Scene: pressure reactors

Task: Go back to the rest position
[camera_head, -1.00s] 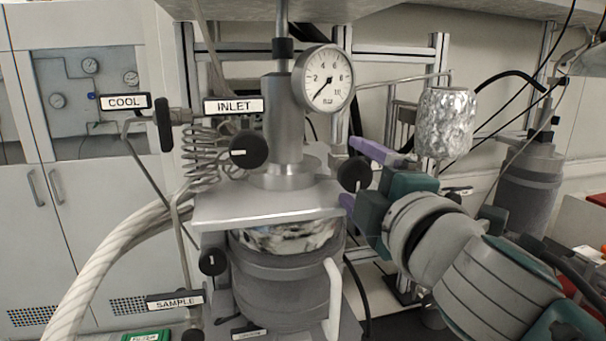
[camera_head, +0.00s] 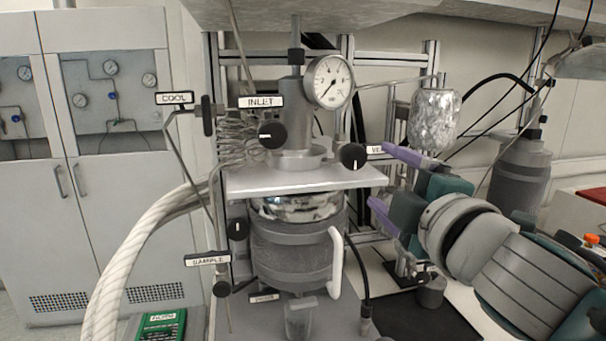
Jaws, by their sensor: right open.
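My right gripper (camera_head: 388,184) is at the right of the reactor, with two purple fingers spread apart and nothing between them. Its fingers point left toward the black vent knob (camera_head: 353,157), whose label is partly hidden by the upper finger. The fingers look apart from the knob. The pressure reactor (camera_head: 292,245) stands in the middle, with a steel lid plate (camera_head: 300,180), a round gauge (camera_head: 328,82) and a white handle (camera_head: 336,262). My left gripper is not in view.
Knobs labelled INLET (camera_head: 272,135), COOL (camera_head: 208,115) and SAMPLE (camera_head: 221,289) surround the reactor. A foil-wrapped vessel (camera_head: 434,120) hangs behind my right gripper. A thick white hose (camera_head: 135,245) runs at left. A small clear beaker (camera_head: 300,318) stands in front. A green device (camera_head: 162,325) is at lower left.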

